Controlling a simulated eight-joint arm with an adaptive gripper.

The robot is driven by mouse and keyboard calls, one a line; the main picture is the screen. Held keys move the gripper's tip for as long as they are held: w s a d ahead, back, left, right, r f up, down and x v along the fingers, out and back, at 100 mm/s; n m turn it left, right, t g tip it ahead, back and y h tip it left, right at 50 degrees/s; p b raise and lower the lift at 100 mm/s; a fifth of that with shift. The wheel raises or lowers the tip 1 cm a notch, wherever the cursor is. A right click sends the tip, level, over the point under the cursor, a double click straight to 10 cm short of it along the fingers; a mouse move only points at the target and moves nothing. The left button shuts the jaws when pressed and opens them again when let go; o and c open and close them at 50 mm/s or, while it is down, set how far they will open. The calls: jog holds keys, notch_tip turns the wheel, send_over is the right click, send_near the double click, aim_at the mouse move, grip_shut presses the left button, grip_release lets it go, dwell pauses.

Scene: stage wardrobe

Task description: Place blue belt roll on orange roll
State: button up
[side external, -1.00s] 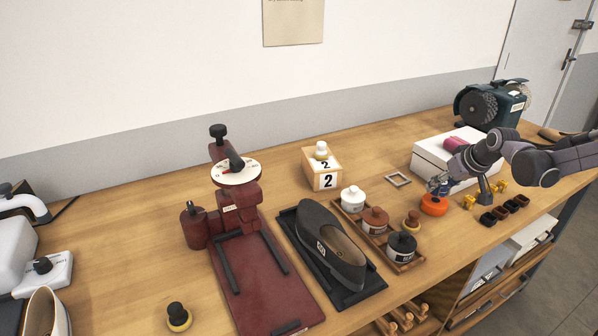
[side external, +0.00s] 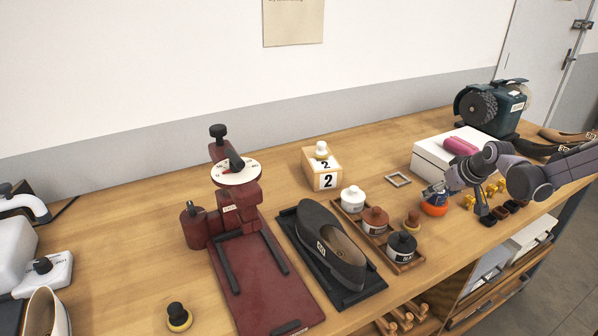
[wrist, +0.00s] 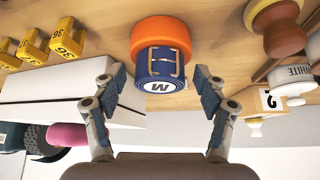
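The orange roll (side external: 434,210) lies on the bench at the right, and it also shows in the wrist view (wrist: 160,27). The blue belt roll (wrist: 160,68), with a white W label and tan strap bands, sits against the top of the orange roll. In the side view the blue roll is small and partly hidden by my fingers. My gripper (wrist: 160,82) is open, with one finger on each side of the blue roll. Slim gaps show between the fingertips and the roll.
A white box (side external: 432,160) with a pink roll (side external: 461,146) stands behind my gripper. Yellow numbered blocks (wrist: 38,42) are close by.

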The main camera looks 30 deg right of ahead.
jog(key=shift+r, duration=0.1)
jog(key=shift+r, duration=0.2)
jog(key=v, duration=1.2)
jog(key=s+a+f+n+y, duration=0.1)
jog(key=s+a, duration=0.3)
jog(key=a, duration=0.4)
jog(key=s+a+f+n, duration=0.1)
jog(key=s+a+n, duration=0.1)
jog(key=s+a, duration=0.3)
jog(key=a, duration=0.3)
jog(key=shift+s+t+y, duration=0.3)
jog(key=shift+t+y, duration=0.1)
